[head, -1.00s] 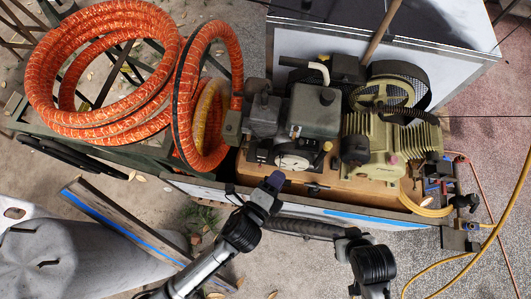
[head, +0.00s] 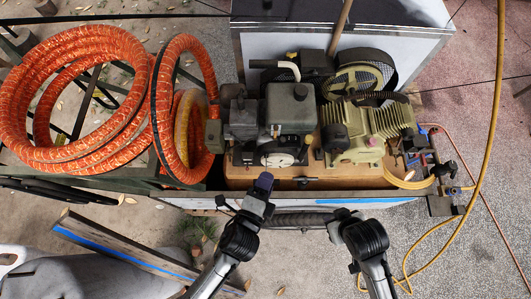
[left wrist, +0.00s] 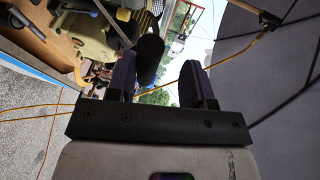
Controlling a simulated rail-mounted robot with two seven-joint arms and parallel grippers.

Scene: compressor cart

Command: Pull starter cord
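The compressor's engine (head: 290,105) sits on a wooden base in the cart. A round, light-coloured starter housing (head: 278,159) is on its near side; no cord can be made out. My left gripper (head: 261,186) is just in front of and below this housing, with purple-grey fingers. In the left wrist view its fingers (left wrist: 158,82) are spread wide apart.
A green-yellow compressor pump (head: 365,130) and belt wheel stand right of the engine. Orange hose coils (head: 75,95) lie at left. The cart's near panel (head: 400,198) and tyre (head: 300,219) are below the engine. A yellow hose (head: 495,110) hangs at right.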

